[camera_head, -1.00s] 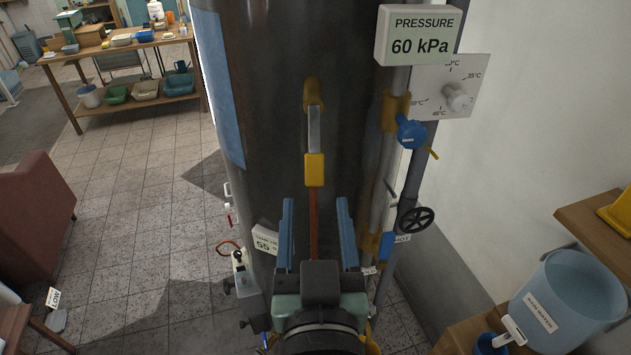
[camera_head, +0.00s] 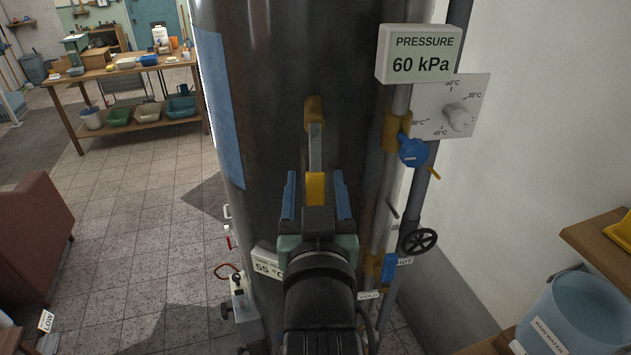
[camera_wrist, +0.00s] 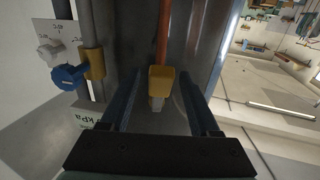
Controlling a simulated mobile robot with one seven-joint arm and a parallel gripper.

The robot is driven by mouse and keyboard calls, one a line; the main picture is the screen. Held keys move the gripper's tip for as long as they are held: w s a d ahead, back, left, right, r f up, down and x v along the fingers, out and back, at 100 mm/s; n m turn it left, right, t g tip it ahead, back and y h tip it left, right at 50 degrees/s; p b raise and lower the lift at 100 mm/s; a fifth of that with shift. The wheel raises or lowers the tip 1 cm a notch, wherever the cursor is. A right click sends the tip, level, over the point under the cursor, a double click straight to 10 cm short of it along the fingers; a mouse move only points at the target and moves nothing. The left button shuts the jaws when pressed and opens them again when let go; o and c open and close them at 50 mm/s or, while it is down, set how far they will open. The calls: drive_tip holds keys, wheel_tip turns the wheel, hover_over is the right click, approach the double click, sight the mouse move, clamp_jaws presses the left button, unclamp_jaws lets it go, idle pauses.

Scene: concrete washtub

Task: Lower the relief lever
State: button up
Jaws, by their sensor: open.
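A sign (camera_head: 420,54) reads PRESSURE 60 kPa. Right of the lever are a temperature dial (camera_head: 458,117), a blue valve handle (camera_head: 413,151) and a black handwheel (camera_head: 419,241) by the pipes. A 55 °C sign (camera_head: 268,262) is low left on the tank.

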clamp_jaws()
drive_tip(key=shift+f, duration=0.1)
idle(1.3)
